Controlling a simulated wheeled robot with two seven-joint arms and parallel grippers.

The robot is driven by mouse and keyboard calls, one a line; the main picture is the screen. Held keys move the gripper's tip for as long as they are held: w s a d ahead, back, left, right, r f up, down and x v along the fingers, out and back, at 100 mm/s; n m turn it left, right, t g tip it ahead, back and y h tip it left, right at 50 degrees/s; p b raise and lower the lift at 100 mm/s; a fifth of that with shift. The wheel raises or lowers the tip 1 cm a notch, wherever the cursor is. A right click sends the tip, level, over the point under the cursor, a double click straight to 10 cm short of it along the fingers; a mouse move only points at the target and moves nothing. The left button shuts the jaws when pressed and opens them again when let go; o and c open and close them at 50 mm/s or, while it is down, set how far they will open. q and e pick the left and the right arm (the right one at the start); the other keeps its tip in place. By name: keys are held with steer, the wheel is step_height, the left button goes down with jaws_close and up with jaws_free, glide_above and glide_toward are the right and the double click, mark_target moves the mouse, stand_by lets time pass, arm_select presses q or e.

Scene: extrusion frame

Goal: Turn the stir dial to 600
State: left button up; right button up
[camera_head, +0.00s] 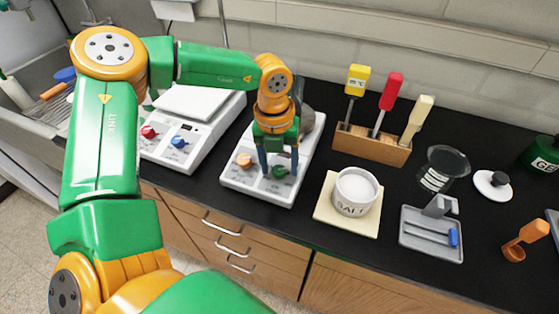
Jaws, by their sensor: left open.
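A white stirrer-like device (238,184) stands on the black bench, with an orange dial (244,160) and a green dial (279,172) on its front panel. Which of them is the stir dial and any scale marks are too small to read. My left gripper (280,168) points down over this device and is open. Its two dark fingers stand on either side of the green dial; whether they touch it I cannot tell. The arm and gripper hide much of the device's top. My right gripper is not in view.
A second white device with a red knob (149,131) and a blue knob (179,142) stands to the left. A salt jar (355,192) on a pale board, a wooden rack (371,146) with coloured-handled tools, a grey tray (431,245) and a glass beaker (443,168) stand to the right.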

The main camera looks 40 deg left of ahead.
arm_select(q)
steer(key=shift+s+r, duration=0.1)
steer(key=shift+s, duration=0.05)
jaws_close()
